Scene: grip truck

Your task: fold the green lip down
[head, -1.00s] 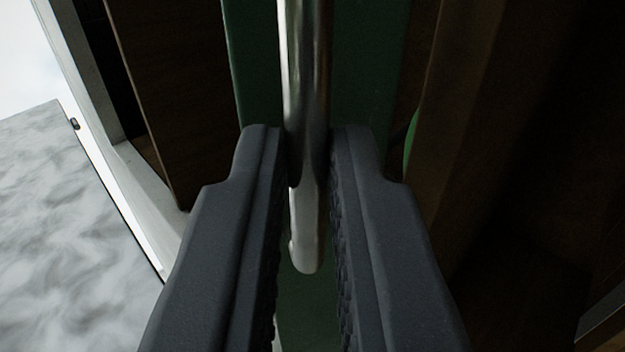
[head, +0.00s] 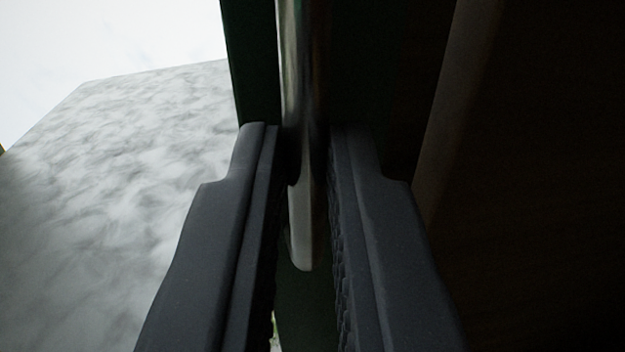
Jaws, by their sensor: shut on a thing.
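The green lip (head: 255,70) is a dark green panel running from the top edge down behind my gripper; much of it is in deep shadow. A shiny metal bar handle (head: 303,215) stands out in front of it, running from the top edge to a rounded end between the jaws. My gripper (head: 288,150) is shut on this handle, with one dark finger on each side. The fingers hide part of the panel, and its far edges on the right are too dark to make out.
A grey mottled slab (head: 120,150) fills the left side, with bright white sky above it. A dark brown wooden surface (head: 520,150) fills the right side, with a slightly lighter edge near the lip.

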